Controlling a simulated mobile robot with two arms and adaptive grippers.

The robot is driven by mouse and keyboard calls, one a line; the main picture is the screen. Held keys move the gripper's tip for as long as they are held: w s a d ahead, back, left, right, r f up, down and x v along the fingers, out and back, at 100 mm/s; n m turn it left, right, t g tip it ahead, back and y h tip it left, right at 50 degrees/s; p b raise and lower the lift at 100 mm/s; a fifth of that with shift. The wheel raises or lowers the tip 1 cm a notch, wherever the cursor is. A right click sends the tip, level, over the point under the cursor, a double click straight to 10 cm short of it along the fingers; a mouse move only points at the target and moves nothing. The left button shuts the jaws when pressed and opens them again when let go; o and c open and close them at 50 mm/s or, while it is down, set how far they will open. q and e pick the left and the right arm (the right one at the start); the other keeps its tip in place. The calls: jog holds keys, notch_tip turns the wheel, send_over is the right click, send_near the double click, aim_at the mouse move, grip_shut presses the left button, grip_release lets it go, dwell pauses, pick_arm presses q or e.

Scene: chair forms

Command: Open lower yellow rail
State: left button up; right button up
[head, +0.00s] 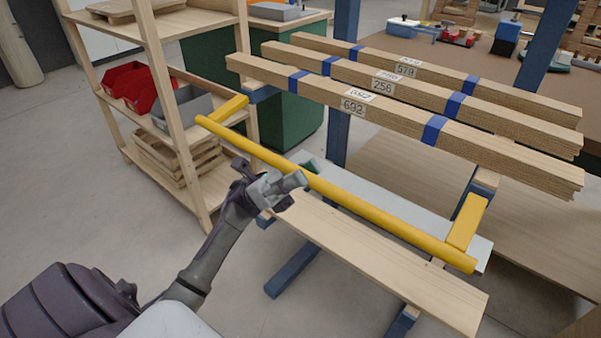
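The yellow rail (350,204) is a long bar that runs from the left shelf side down to the lower right. A short yellow arm at each end joins it to the blue rack frame. My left gripper (290,186) is in front of the rail, left of its middle, and overlaps its near edge in the picture. I cannot tell whether it touches the rail. Its fingers look close together, but whether they are open or shut is unclear. My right gripper is not in view.
Bundled wooden strips (400,115) with blue bands lie on the rack above the rail. A light wooden board (380,262) lies below it. A wooden shelf (165,90) with red bins (135,86) stands at left. The floor at lower left is clear.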

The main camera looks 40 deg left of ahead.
pick_arm(q)
jog(key=shift+r, duration=0.1)
grip_shut()
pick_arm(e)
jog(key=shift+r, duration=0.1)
pick_arm(q)
jog(key=n+t, duration=0.1)
jog(key=r+n+t+p, duration=0.1)
jog(key=n+t+p, duration=0.1)
jog(key=n, duration=0.1)
jog(key=shift+s+r+t, duration=0.15)
jog(key=shift+r+t, duration=0.15)
jog(key=shift+r+n+t, duration=0.1)
jog(key=shift+n+t, duration=0.3)
jog(key=shift+t, duration=0.1)
jog(key=shift+n, duration=0.4)
jog(key=o, duration=0.9)
grip_release()
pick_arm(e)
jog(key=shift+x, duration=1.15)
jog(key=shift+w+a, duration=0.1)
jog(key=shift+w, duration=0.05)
pick_arm(q)
jog(key=v, duration=1.2)
jog(key=shift+a, duration=0.2)
jog(key=shift+r, duration=0.15)
